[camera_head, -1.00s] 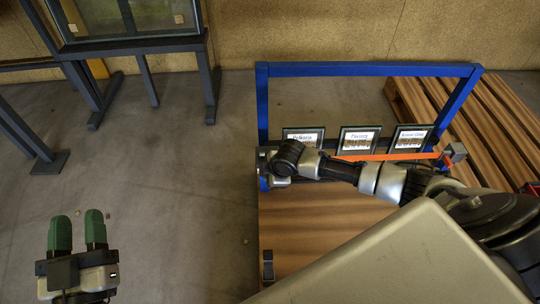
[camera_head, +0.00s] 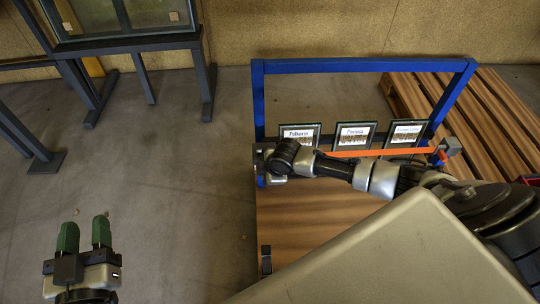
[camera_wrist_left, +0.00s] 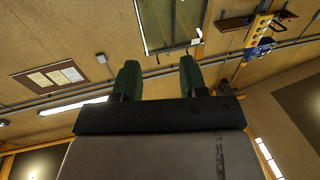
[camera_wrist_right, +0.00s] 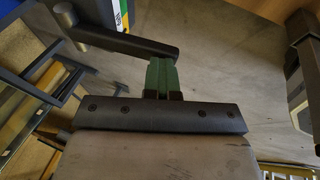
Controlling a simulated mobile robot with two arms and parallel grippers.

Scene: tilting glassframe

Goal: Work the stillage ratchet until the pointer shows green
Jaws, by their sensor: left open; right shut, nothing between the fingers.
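The stillage is a blue frame (camera_head: 365,66) on a wooden base, holding three dark panels with white labels (camera_head: 354,133). An orange bar or strap (camera_head: 380,153) crosses in front of them to a grey block (camera_head: 451,147). My right arm reaches over to the stillage's left end, its gripper mostly hidden in the head view. In the right wrist view my right gripper (camera_wrist_right: 162,62) is shut and empty, close beside a dark lever with a round end (camera_wrist_right: 120,38). I cannot make out the pointer's reading. My left gripper (camera_head: 84,234) is open and empty over bare floor.
A wooden pallet (camera_head: 490,110) lies right of and behind the stillage. A dark glass-framed stand (camera_head: 130,43) is at the back left by the wall. The floor (camera_head: 170,170) between it and the stillage is clear.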

